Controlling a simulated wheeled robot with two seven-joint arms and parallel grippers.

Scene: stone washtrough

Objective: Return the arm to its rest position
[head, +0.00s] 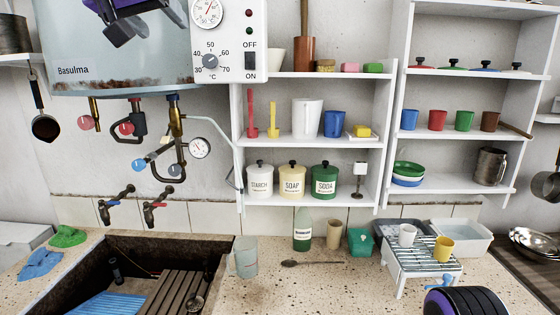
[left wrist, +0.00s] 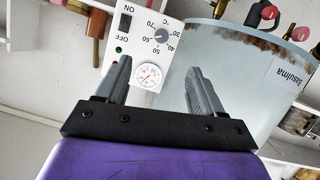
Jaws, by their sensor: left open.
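My left gripper (head: 122,28) is raised high at the top left in the head view, in front of the grey water heater marked Basulma (head: 75,70). Its upper part is cut off by the picture's edge. In the left wrist view my left gripper (left wrist: 157,66) shows two dark fingers spread apart with nothing between them. Behind them are the white control box (left wrist: 155,38) with its dial and the heater's side (left wrist: 235,70). A black, purple-edged part of my own body shows at the bottom right of the head view. My right gripper is not in view.
Below the heater are pipes, taps (head: 117,204) and a gauge. A dark stone trough (head: 130,240) lies at lower left. White shelves (head: 312,207) hold jars and cups. On the counter stand a glass (head: 245,257), a green bottle (head: 303,230) and a rack (head: 400,268) with two cups.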

